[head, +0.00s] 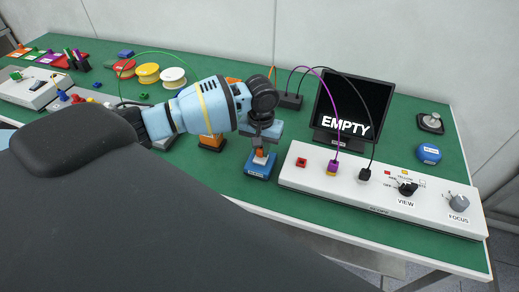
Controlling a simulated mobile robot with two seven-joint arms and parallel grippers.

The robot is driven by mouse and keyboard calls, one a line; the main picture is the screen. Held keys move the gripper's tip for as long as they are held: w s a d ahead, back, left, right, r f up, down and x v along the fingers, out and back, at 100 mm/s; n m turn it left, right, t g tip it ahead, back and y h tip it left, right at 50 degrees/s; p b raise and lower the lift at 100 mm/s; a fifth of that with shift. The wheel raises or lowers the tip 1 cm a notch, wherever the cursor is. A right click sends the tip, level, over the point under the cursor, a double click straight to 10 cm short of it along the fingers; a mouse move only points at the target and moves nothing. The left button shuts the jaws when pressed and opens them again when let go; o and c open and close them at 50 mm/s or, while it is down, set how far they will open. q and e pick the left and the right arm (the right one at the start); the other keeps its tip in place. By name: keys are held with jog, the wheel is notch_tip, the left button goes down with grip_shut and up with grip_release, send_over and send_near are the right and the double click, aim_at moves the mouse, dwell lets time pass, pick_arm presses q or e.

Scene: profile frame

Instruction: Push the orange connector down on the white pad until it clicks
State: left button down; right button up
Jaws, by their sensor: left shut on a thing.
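My left gripper (261,147) points down at the middle of the table, its dark fingers shut on a small orange connector (260,155). The connector is right above or touching the top of a blue block (258,170) with a white label on its front. I cannot tell whether it is seated there. No separate white pad can be made out; the gripper and connector hide part of the block's top. My right gripper is not in view.
A long white control box (420,208) with plugs and knobs stands close to the right of the blue block. Behind it is a black screen (345,108) reading "EMPTY". Coloured spools (148,73) sit at the back left.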

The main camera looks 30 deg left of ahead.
pick_arm(q)
jog(key=shift+r, duration=0.7)
jog(key=shift+r+p, duration=0.5)
jog(key=shift+r, duration=1.25)
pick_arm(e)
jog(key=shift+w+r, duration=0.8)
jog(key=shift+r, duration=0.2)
